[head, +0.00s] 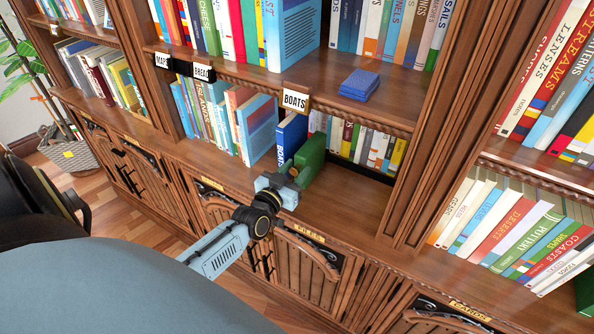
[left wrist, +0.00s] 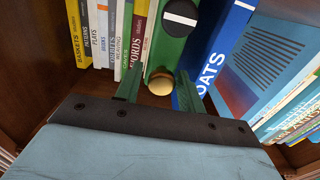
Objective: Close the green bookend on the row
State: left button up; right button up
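The green bookend (head: 309,160) stands on the shelf at the right end of the front row, below the BOATS label. In the left wrist view the green bookend (left wrist: 176,45) shows a white-and-black round mark and a brass knob (left wrist: 160,83). The blue BOATS book (head: 291,137) stands just left of the bookend; I cannot tell whether they touch. My left gripper (head: 283,178) is at the bookend's front. In the left wrist view its green fingers (left wrist: 158,84) are spread, one on each side of the knob, with visible gaps. My right gripper is not in view.
The row of books (head: 240,125) runs left from the blue book. More books (head: 370,146) stand behind the bookend. The shelf board right of it (head: 345,190) is bare up to an upright. A blue stack (head: 359,84) lies on the shelf above.

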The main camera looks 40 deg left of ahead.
pick_arm(q)
jog(key=shift+o, duration=0.4)
jog(key=shift+s, duration=0.1)
jog(key=shift+s+d, duration=0.1)
jog(key=shift+s, duration=0.15)
jog(key=s+d, duration=0.1)
jog(key=s, duration=1.1)
jog(key=shift+s+d, duration=0.3)
jog(key=shift+s, duration=0.05)
jog(key=shift+o, duration=0.2)
